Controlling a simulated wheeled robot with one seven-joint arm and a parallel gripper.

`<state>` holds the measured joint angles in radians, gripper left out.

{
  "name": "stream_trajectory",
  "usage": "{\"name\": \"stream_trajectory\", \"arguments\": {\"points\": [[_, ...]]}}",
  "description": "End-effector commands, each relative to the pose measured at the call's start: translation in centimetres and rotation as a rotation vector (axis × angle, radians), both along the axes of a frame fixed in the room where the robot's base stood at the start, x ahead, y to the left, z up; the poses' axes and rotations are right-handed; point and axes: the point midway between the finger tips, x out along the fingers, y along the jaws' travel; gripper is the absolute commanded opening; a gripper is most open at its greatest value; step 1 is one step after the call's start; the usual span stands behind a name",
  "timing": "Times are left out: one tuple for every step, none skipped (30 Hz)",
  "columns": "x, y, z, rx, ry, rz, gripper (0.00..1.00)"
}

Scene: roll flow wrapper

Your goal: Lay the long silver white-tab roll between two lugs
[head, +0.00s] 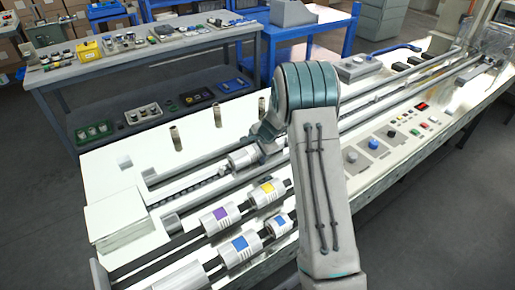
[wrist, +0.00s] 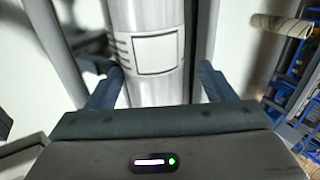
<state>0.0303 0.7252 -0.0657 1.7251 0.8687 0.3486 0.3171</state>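A silver roll with a white tab outlined in black (wrist: 155,52) fills the middle of the wrist view. My gripper (wrist: 160,72) is around it, one finger on each side. The left fingertip is close to the roll, and a gap shows at the right finger. In the head view the silver roll (head: 243,158) lies at the channel below my wrist, partly hidden by my arm. The dark chain strip with small lugs (head: 190,190) runs left of it. Its length and the far lugs are hidden by my arm.
Silver rolls with a purple tab (head: 220,214), a yellow tab (head: 267,188) and blue tabs (head: 239,244) lie on rails in front. Short upright posts (head: 176,138) stand behind the channel. A white block (head: 118,218) is at left; control buttons (head: 378,156) are at right.

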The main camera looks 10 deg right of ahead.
Motion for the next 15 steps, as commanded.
{"name": "stream_trajectory", "arguments": {"points": [[-0.36,-0.14,-0.56,0.000,0.012,0.000,0.83],[-0.39,-0.15,-0.59,0.000,0.013,-0.001,0.83],[-0.41,-0.16,-0.65,-0.001,0.014,-0.001,0.83],[-0.43,-0.17,-0.67,-0.001,0.014,-0.001,0.83],[-0.45,-0.18,-0.70,-0.001,0.015,-0.001,0.83],[-0.48,-0.18,-0.74,0.000,0.015,0.000,0.83],[-0.49,-0.18,-0.77,-0.001,0.016,0.000,0.83],[-0.51,-0.19,-0.80,-0.001,0.016,0.000,0.83],[-0.52,-0.19,-0.82,-0.001,0.017,-0.001,0.83],[-0.53,-0.19,-0.85,-0.001,0.017,-0.001,0.83],[-0.53,-0.19,-0.86,-0.001,0.017,-0.001,0.83],[-0.65,-0.19,-1.07,-0.001,0.022,0.000,0.83],[-0.65,-0.19,-1.06,-0.001,0.022,0.000,0.83],[-0.67,-0.20,-1.01,-0.001,0.022,0.000,0.83],[-0.71,-0.22,-0.89,-0.001,0.022,0.000,0.83]]}}
